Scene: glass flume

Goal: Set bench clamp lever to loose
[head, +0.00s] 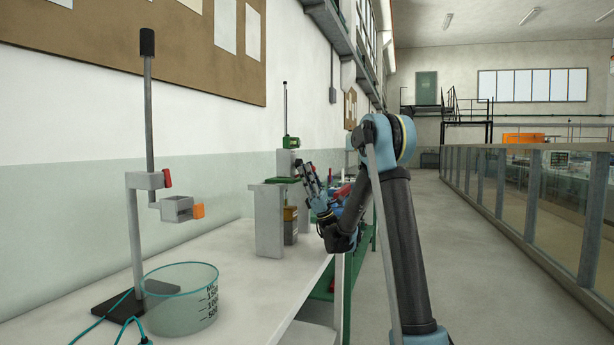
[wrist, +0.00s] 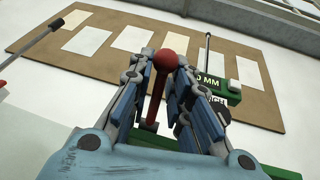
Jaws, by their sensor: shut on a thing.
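In the wrist view a dark red lever with a red ball knob (wrist: 167,60) stands between the fingers of my gripper (wrist: 168,95). The fingers are closed in on it from both sides, and the ball sticks out past them. I take this for the bench clamp lever. Its lower end and the clamp body are mostly hidden behind my gripper, and no loose marking is readable. In the head view my gripper (head: 312,182) is above the far part of the bench, and I cannot make out the lever there.
A green gauge block with MM and INCH lettering (wrist: 222,88) stands close to my gripper's right. In the head view a glass beaker (head: 180,300) and a rod stand (head: 137,235) are on the near bench (head: 250,300). A clear walkway (head: 465,250) lies to the right.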

